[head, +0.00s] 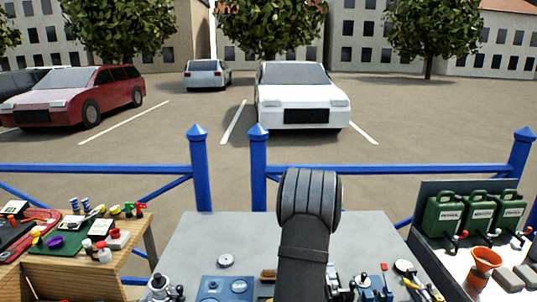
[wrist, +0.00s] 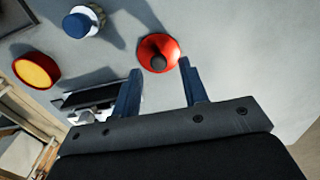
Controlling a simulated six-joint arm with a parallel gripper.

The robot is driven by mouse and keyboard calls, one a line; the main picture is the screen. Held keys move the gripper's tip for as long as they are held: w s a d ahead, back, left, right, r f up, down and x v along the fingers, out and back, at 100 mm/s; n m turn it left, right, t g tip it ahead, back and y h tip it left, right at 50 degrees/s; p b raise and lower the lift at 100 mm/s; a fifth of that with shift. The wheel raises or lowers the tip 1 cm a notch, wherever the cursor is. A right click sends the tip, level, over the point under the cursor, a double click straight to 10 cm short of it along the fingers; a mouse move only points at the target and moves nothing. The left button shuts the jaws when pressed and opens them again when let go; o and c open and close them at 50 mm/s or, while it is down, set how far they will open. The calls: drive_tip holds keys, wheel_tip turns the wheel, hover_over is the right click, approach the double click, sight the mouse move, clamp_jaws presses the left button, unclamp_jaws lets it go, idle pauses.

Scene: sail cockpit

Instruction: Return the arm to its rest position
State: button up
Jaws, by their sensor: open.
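My arm (head: 308,205) rises over the grey worktop (head: 190,240) in the head view, and its end is hidden there. In the wrist view my gripper (wrist: 159,67) is open, its two dark blue fingers apart with nothing held between them. A red round piece with a dark knob (wrist: 157,44) lies on the grey surface beyond the fingertips. I cannot tell how far below the fingers it is.
In the wrist view, a yellow-and-red round piece (wrist: 37,70), a blue-topped white piece (wrist: 78,24) and a black-and-silver item (wrist: 88,96) lie left. In the head view, green canisters (head: 443,215) and an orange funnel (head: 485,262) stand right, a blue railing (head: 150,169) behind.

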wheel_tip(320, 180, down, 3)
wheel_tip(320, 180, up, 13)
wheel_tip(320, 180, down, 13)
drive_tip(key=shift+r, duration=0.1)
wheel_tip(320, 180, up, 10)
drive_tip(key=s+d+r, duration=0.1)
drive_tip(key=s+d, duration=0.2)
drive_tip(key=s, duration=1)
drive_tip(key=s+d+r, duration=0.2)
drive_tip(key=s+d, duration=0.1)
drive_tip(key=s, duration=1.1)
drive_tip(key=w+a+f, duration=0.8)
drive_tip(key=shift+w+a+f, duration=0.2)
drive_tip(key=shift+w+a, duration=0.05)
drive_tip(key=shift+a, duration=0.15)
drive_tip(key=shift+f, duration=0.45)
